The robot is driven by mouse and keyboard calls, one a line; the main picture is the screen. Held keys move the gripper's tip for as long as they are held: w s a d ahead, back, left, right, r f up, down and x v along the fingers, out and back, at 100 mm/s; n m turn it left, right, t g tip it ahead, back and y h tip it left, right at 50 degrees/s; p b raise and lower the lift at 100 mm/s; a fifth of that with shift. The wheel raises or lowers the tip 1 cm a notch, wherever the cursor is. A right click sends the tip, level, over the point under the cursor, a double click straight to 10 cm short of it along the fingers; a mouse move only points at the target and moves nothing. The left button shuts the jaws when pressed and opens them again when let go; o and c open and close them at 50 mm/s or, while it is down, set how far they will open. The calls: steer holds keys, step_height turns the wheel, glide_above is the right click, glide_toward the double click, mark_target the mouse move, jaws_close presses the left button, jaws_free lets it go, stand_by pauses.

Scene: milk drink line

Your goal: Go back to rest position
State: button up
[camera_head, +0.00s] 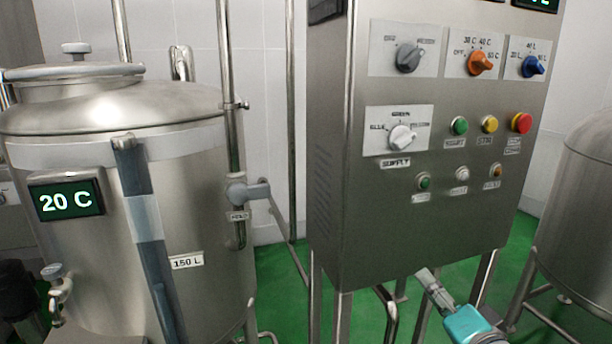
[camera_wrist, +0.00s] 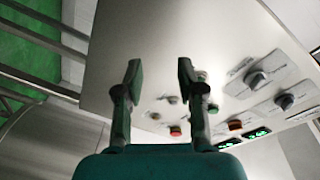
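My gripper (camera_wrist: 159,73) is open in the wrist view, with two dark fingers apart and nothing between them. In the head view, part of my arm with a teal section shows at the bottom right, below the control panel (camera_head: 330,215). The panel's face (camera_wrist: 130,50) fills much of the wrist view beyond the fingers, seen turned over. The fingers look apart from its knobs and buttons. The panel carries a grey knob (camera_head: 409,57), an orange knob (camera_head: 480,63), a blue knob (camera_head: 532,67) and a white supply knob (camera_head: 402,138).
A steel tank (camera_head: 200,205) labelled 150 L stands at the left, with a display (camera_head: 66,201) reading 20 C. Another steel tank (camera_head: 575,200) stands at the right edge. A red button (camera_head: 521,123) is on the panel. Green floor (camera_head: 278,285) shows between the tank and panel legs.

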steer(key=s+a+f+n+g+h, duration=0.1)
steer(key=s+f+h, duration=0.1)
steer(key=s+f, duration=0.75)
steer(key=s+a+f+n+h, duration=0.1)
steer(key=s+f, duration=0.6)
steer(key=f, duration=0.6)
steer(key=s+f+n+g, duration=0.1)
steer(key=s+f+n, duration=0.1)
steer(key=s, duration=1.1)
steer(key=s+a+f+n, duration=0.1)
steer(key=s+n, duration=0.4)
steer(key=s, duration=0.8)
steer(key=shift+a+f+n+g, duration=0.25)
steer(key=shift+f+n+g, duration=0.05)
steer(key=shift+f+g, duration=0.15)
